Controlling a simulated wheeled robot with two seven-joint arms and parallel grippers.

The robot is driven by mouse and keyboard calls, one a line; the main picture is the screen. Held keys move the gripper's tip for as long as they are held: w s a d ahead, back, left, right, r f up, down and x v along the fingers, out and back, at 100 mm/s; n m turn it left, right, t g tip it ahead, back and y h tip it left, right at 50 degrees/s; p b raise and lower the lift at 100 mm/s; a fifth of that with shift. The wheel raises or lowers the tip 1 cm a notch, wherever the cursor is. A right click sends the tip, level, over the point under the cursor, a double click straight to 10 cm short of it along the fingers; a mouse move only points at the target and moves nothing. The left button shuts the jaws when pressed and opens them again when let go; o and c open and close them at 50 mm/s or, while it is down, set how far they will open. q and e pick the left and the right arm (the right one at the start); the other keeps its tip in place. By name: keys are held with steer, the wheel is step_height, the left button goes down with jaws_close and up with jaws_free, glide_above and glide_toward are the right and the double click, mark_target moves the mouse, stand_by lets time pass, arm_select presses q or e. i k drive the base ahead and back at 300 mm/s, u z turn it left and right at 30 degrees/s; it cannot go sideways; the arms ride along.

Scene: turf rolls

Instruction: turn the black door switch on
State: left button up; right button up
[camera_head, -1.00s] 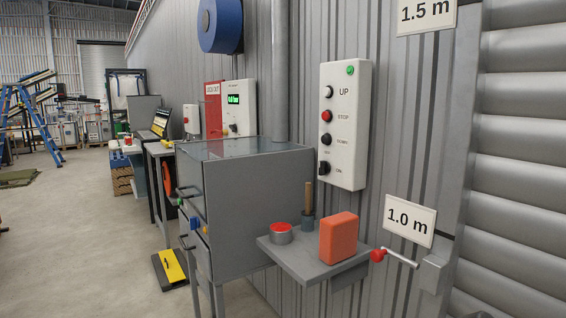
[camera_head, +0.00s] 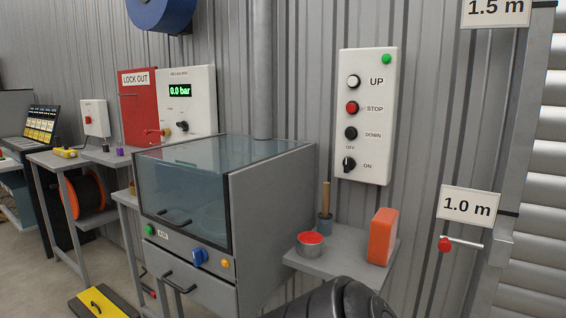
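The black door switch (camera_head: 349,164) is a small rotary knob low on a white wall panel (camera_head: 366,116). "OFF" is printed above it and "ON" to its right. The knob looks roughly upright, but it is too small to tell its setting for sure. Above it are a black DOWN button (camera_head: 351,133), a red STOP button (camera_head: 352,108) and a white UP button (camera_head: 353,82). A green lamp (camera_head: 386,59) is at the panel's top. A dark rounded part of my arm shows at the bottom edge. Neither gripper shows.
Below the panel, a small grey shelf (camera_head: 335,265) holds an orange block (camera_head: 382,236), a red-topped tin (camera_head: 310,244) and a brush-like tool with a wooden handle (camera_head: 325,205). A grey glass-lidded cabinet (camera_head: 270,215) stands left. A red-knobbed lever (camera_head: 445,244) sticks out at right.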

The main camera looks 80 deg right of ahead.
mark_target(348, 164)
steer(key=z, duration=2.3)
